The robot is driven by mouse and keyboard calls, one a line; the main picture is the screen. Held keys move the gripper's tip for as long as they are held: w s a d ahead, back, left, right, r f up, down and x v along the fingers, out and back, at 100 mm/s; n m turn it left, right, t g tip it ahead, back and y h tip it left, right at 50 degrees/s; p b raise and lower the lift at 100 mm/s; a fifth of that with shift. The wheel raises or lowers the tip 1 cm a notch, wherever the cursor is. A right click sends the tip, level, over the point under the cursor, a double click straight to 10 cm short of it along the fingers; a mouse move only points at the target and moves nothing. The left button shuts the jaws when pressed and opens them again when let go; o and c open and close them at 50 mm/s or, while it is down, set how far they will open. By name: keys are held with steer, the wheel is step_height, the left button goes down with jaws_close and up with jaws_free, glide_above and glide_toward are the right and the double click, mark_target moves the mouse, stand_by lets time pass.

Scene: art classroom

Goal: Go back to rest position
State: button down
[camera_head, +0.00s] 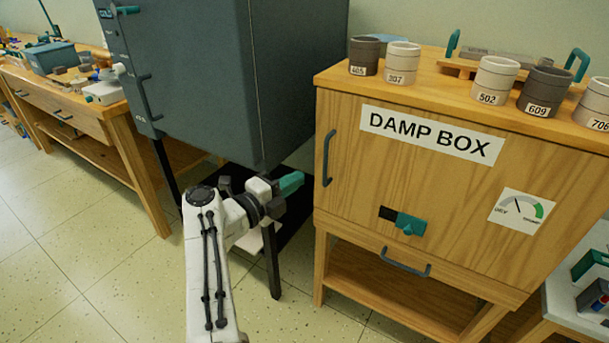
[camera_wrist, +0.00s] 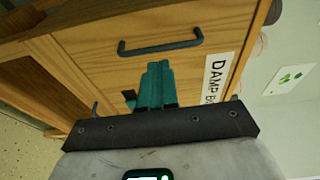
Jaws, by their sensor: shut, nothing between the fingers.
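My gripper (camera_head: 291,182) is shut and empty, its teal fingers together. In the head view it is in front of the dark kiln-like cabinet and left of the wooden damp box (camera_head: 343,213). In the wrist view my gripper (camera_wrist: 159,66) points toward the damp box front (camera_wrist: 90,60), below its dark handle (camera_wrist: 160,46) in the picture. I cannot tell the exact gap, but no contact shows.
The large grey cabinet (camera_head: 205,75) stands on dark legs behind my arm. Several numbered pots, such as the dark pot (camera_head: 364,56), stand on the damp box. A wooden workbench (camera_head: 110,120) is at left. The tiled floor (camera_head: 80,240) at lower left is clear.

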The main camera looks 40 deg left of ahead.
steer(key=s+a, duration=0.3)
steer(key=s, duration=0.2)
steer(key=shift+s+a, duration=0.15)
steer(key=shift+s, duration=0.2)
